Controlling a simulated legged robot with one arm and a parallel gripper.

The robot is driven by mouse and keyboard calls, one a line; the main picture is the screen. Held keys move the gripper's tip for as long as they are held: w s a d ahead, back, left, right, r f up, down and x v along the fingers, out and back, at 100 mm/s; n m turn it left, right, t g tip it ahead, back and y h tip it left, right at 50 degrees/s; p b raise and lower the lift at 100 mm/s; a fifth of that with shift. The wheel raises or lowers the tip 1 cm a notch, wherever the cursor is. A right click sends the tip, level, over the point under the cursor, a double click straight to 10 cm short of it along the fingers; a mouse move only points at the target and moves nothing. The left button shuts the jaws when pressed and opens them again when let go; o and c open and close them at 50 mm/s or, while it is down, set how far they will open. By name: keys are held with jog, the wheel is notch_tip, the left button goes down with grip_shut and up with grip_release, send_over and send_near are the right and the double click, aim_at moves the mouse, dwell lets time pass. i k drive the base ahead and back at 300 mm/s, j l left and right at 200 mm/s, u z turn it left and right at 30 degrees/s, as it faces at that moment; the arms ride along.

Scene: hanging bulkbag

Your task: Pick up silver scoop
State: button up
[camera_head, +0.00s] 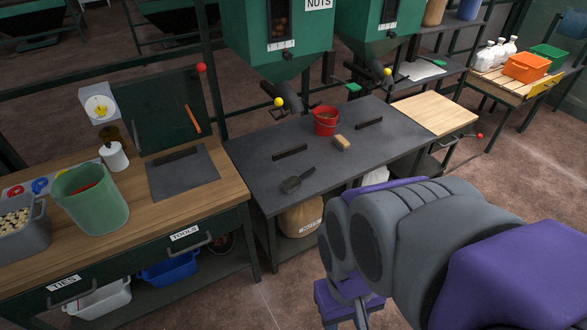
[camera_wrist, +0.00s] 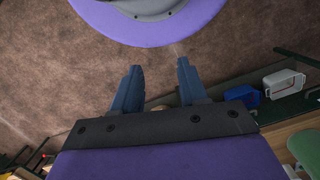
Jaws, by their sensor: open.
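The silver scoop (camera_head: 297,181) lies on the dark grey table (camera_head: 258,163), near its front edge and left of my arm. It looks dull grey with a rounded bowl and a short handle. My gripper (camera_wrist: 158,75) shows in the wrist view with its two blue-grey fingers apart and nothing between them. It points over the brown floor, with part of my purple body at the top. In the head view my arm fills the lower right, in front of the table, and the fingertips are not clearly seen. The scoop is not recognisable in the wrist view.
A red bucket (camera_head: 325,122), a tan block (camera_head: 342,143) and dark bars (camera_head: 290,152) share the table. Green hoppers (camera_head: 277,35) stand behind it, with spouts hanging over its back. A wooden bench (camera_head: 222,195) with a green bin (camera_head: 90,203) adjoins on the left.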

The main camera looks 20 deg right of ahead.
aim_at(290, 185)
jog(key=z, duration=0.25)
jog(key=i+j, duration=0.15)
jog(key=i, duration=0.5)
jog(key=i+j+u, duration=0.1)
jog(key=i, duration=0.5)
